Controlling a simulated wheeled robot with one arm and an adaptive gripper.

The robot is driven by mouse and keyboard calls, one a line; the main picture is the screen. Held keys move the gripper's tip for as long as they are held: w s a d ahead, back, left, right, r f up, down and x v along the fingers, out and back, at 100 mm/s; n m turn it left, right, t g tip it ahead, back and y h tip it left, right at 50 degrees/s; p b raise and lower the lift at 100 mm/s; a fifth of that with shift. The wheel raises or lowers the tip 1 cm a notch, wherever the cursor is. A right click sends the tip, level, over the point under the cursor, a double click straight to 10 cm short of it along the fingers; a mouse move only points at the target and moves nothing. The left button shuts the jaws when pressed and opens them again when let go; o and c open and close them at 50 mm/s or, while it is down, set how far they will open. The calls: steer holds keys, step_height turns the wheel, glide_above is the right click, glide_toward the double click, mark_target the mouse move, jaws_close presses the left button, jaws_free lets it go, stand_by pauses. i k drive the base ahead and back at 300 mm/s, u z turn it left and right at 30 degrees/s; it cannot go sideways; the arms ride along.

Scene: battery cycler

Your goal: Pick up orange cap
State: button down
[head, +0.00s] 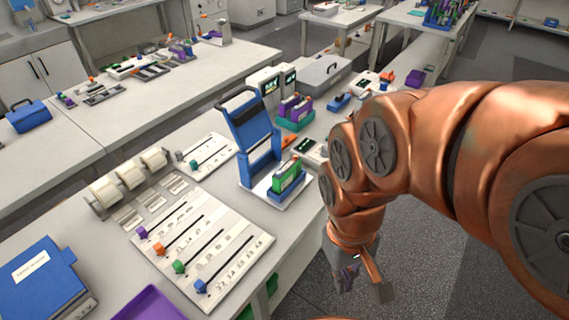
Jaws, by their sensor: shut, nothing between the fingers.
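Several small orange pieces are in the head view, and I cannot tell which one is the orange cap. An orange knob (158,249) sits at the left end of a slot on the white slider board (213,300), between a purple knob and a green knob. An orange piece (290,138) lies just right of the blue stand. Another orange piece (387,77) is farther back on the bench. My gripper (362,286) points down over the floor, off the bench's right edge. It is shut and empty, apart from all of these.
The tall blue stand (246,125) rises from the bench, with a green block (287,172) at its base. A blue binder (35,284) and a purple tray (160,304) are at the front left. A grey case (318,75) stands behind. Open floor lies under my arm.

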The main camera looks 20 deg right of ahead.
mark_target(287, 140)
steer(key=u, duration=4.25)
steer(key=k, duration=2.55)
steer(key=z, duration=1.2)
